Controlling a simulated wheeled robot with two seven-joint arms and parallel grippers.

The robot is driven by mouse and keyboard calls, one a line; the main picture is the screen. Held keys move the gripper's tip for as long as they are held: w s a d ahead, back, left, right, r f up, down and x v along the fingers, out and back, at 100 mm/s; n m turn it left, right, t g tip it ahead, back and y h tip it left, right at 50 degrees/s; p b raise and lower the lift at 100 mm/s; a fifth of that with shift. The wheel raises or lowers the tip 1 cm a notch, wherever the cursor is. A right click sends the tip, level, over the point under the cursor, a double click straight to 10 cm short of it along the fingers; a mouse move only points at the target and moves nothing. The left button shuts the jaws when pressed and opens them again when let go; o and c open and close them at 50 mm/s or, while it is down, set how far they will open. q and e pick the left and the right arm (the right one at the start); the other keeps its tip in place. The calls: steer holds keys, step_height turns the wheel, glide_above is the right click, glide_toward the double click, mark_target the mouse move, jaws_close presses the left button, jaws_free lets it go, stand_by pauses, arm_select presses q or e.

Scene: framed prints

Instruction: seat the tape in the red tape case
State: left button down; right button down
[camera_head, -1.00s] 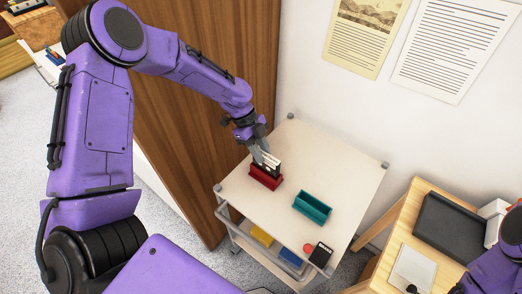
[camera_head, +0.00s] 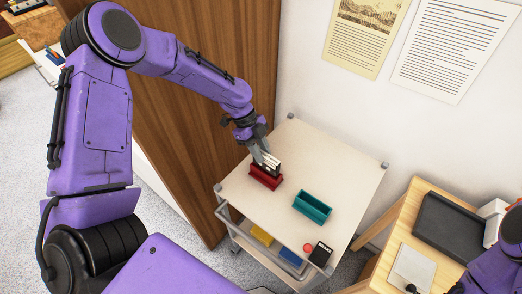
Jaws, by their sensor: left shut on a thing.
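The red tape case (camera_head: 265,181) stands on the white top of a cart, towards its left side. The tape (camera_head: 272,165), dark with a white label, stands upright at the case, its lower part hidden by the case's front wall. My left gripper (camera_head: 262,156) is shut on the tape from above and behind. I cannot tell how deep the tape sits in the case. Part of my right arm (camera_head: 495,270) shows at the lower right edge; its gripper is out of the picture.
A teal open case (camera_head: 312,208) stands on the cart top (camera_head: 335,165) to the right. A lower shelf holds a yellow thing (camera_head: 262,236), a blue one, a red round one and a black box (camera_head: 320,254). A wooden table (camera_head: 425,238) stands at the right; a brown panel (camera_head: 190,125) rises behind my left arm.

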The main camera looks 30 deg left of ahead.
arm_select(q)
steer(key=shift+f+b, duration=1.75)
steer(key=shift+f, duration=0.65)
steer(key=c, duration=0.8)
jaws_free()
steer(key=shift+r, duration=0.1)
steer(key=v, duration=0.7)
steer(key=shift+r+b, duration=0.2)
steer(key=shift+b, duration=0.2)
steer(key=shift+a+r, duration=0.1)
